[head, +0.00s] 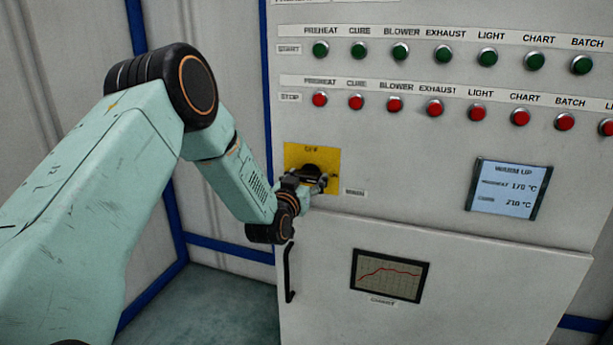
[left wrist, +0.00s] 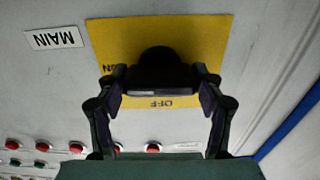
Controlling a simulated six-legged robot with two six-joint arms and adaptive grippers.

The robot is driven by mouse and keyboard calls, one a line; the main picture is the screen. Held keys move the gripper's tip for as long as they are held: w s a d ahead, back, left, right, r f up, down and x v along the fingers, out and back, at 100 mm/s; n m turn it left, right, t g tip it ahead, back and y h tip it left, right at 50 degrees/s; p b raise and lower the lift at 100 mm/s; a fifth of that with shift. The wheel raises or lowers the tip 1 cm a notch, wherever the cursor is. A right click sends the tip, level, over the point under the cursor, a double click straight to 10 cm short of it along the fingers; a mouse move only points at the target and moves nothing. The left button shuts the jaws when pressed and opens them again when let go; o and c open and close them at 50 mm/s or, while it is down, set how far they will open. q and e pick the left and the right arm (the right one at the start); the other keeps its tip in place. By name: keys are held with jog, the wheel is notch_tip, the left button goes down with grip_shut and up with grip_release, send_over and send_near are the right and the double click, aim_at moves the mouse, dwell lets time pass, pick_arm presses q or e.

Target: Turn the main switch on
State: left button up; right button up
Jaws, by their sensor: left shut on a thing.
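The main switch is a black rotary knob (head: 313,171) on a yellow plate (head: 330,157) on the grey panel. OFF is printed at the plate's top in the head view. In the left wrist view, which is upside down, the knob (left wrist: 165,68) shows with a grey-edged grip, OFF below it and a partly hidden ON at its left. My left gripper (left wrist: 161,90) is shut on the knob, one finger on each side. In the head view my left gripper (head: 318,181) covers part of the knob. I cannot tell where the knob points. My right gripper is not in view.
Green start buttons (head: 400,51) and red stop buttons (head: 395,104) run in rows above the switch. A MAIN label (head: 355,192) sits beside the plate. A WARM UP display (head: 506,188) is at right. Below are a cabinet door handle (head: 289,272) and a chart screen (head: 390,275).

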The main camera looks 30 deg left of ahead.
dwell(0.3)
pick_arm(q)
jog(key=o, duration=1.2)
jog(key=shift+c, duration=0.2)
jog(key=v, duration=1.2)
jog(key=x, duration=1.2)
jog(key=shift+s, duration=0.1)
